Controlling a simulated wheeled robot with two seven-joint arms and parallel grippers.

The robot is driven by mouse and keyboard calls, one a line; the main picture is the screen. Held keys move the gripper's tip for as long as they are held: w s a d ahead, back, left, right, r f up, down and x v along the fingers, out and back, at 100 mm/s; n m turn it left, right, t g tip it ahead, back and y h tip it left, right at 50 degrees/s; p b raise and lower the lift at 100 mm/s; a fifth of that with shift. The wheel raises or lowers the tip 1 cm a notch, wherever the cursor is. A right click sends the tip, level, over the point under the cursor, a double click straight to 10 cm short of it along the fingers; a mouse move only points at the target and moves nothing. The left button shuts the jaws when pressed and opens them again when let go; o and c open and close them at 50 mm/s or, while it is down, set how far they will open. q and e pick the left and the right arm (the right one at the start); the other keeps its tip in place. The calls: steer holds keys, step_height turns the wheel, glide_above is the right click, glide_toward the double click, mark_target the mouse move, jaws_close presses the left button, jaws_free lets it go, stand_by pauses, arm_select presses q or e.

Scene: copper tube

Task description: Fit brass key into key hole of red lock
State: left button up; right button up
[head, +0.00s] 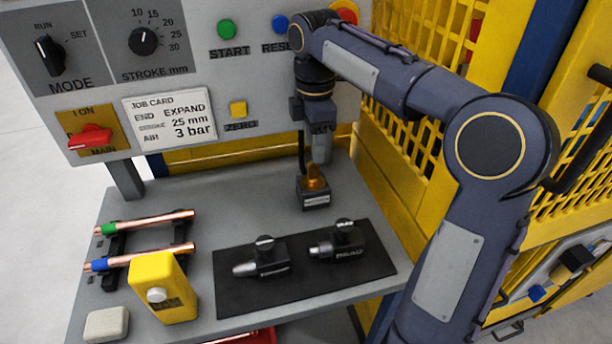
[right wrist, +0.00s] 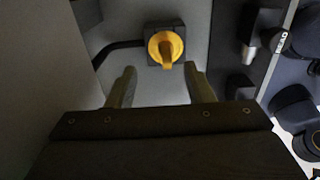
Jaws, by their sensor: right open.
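I see no brass key and no red lock with a key hole. A small dark box with an orange knob (head: 315,178) stands on the grey bench below my right gripper (head: 319,158). In the right wrist view the orange knob (right wrist: 165,48) shows just beyond the fingertips, roughly between their lines. My right gripper (right wrist: 160,78) is open and empty there, apart from the knob as far as I can tell. A red switch handle (head: 90,137) sits on a yellow plate marked MAIN on the panel. My left gripper is not in view.
Two copper tubes (head: 150,256) lie in black holders at the left. A yellow device (head: 163,287) and a pale block (head: 106,324) stand near the front edge. Two black tools lie on a dark mat (head: 235,300). Yellow mesh guarding (head: 395,165) rises at the right.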

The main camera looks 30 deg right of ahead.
mark_target(313, 178)
steer(key=f, duration=0.4)
steer(key=f+b, duration=0.1)
steer(key=f, duration=0.2)
steer(key=shift+s+a+f, duration=0.1)
steer(key=shift+s+a, duration=0.15)
steer(key=shift+s, duration=0.15)
steer(key=c, duration=1)
jaws_close()
